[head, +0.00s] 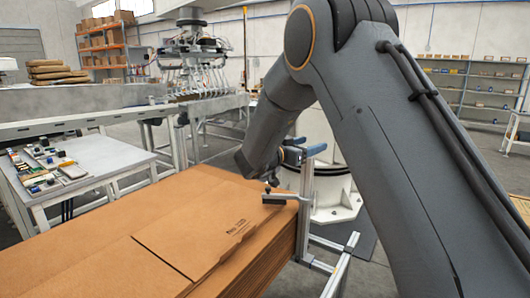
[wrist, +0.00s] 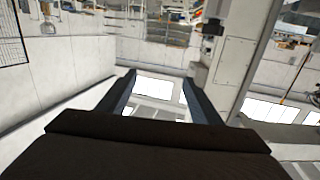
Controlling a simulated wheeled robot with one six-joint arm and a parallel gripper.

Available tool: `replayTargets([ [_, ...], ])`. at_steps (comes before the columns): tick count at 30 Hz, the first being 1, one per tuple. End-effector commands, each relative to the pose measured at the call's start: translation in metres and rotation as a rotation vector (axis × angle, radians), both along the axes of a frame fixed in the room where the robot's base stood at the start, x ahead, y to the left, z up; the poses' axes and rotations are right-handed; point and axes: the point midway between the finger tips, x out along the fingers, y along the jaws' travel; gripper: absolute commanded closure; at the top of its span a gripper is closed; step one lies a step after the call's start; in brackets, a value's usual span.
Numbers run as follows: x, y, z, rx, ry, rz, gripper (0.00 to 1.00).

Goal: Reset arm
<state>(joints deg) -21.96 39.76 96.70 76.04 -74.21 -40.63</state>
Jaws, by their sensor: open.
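My gripper (wrist: 159,77) shows in the wrist view as two dark blue-grey fingers, spread apart with nothing between them. Beyond the fingers are pale walls and bright panels; shelves appear along the top edge. In the head view my grey arm bends down from the top centre, its wrist end over the far right side of a stack of flat cardboard (head: 180,215). The fingers are hard to make out there. I cannot tell the exact gap between my wrist and the stack.
A metal frame (head: 304,215) with a dark clamp (head: 275,199) stands at the stack's right edge. A grey table (head: 100,158) with small parts is at left. A conveyor (head: 75,123) and a multi-legged machine (head: 195,60) stand behind. Shelving (head: 470,85) lines the right wall.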

Motion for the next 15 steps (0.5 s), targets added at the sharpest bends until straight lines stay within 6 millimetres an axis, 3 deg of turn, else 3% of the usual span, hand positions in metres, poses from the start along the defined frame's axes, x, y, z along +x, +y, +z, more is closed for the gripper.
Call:
replayTargets([
  [10,0.017,0.001,-0.026,0.099,0.076,0.272,0.41],
  [15,0.003,0.009,-0.063,0.193,0.206,0.478,0.41],
])
